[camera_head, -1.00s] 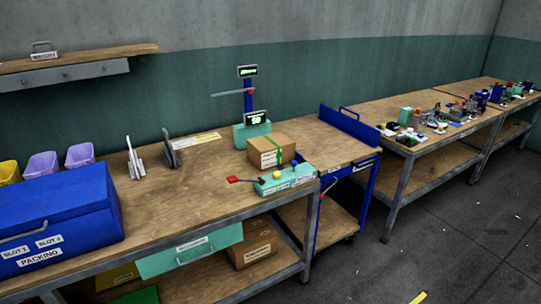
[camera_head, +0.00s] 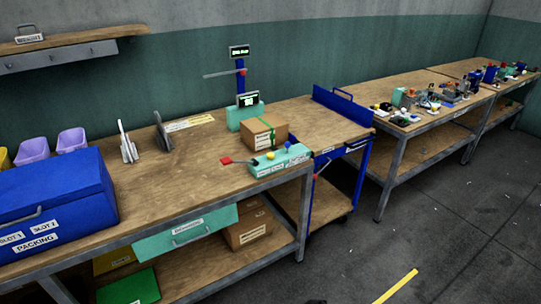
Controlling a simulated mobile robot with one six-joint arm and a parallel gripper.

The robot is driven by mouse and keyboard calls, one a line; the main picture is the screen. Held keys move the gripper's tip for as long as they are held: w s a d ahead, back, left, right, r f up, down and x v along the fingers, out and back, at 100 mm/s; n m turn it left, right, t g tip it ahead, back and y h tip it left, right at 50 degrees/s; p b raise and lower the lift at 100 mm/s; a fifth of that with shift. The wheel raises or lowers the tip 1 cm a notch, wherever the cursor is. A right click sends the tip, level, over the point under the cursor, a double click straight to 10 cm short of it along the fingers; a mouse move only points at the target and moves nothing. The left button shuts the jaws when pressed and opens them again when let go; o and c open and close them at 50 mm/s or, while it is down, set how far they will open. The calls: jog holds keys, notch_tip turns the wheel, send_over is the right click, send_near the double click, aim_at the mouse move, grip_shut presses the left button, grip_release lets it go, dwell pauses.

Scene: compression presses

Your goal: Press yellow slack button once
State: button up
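The yellow button (camera_head: 271,155) sits on top of a teal control box (camera_head: 281,163) at the right front corner of the near workbench. A blue button or knob (camera_head: 288,145) is on the same box, to the right of the yellow one. A red-ended lever (camera_head: 226,161) sticks out to the left of the box. A cardboard box with a green strap (camera_head: 259,136) stands just behind it, near a teal press (camera_head: 246,113) with a blue column and lit displays. My gripper is not in view.
A blue packing box (camera_head: 54,205) stands at the left of the wooden workbench (camera_head: 190,178). Grey upright plates (camera_head: 127,146) stand behind. A blue cart (camera_head: 345,150) adjoins the bench's right end. The floor (camera_head: 400,245) in front at right is clear apart from a yellow strip.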

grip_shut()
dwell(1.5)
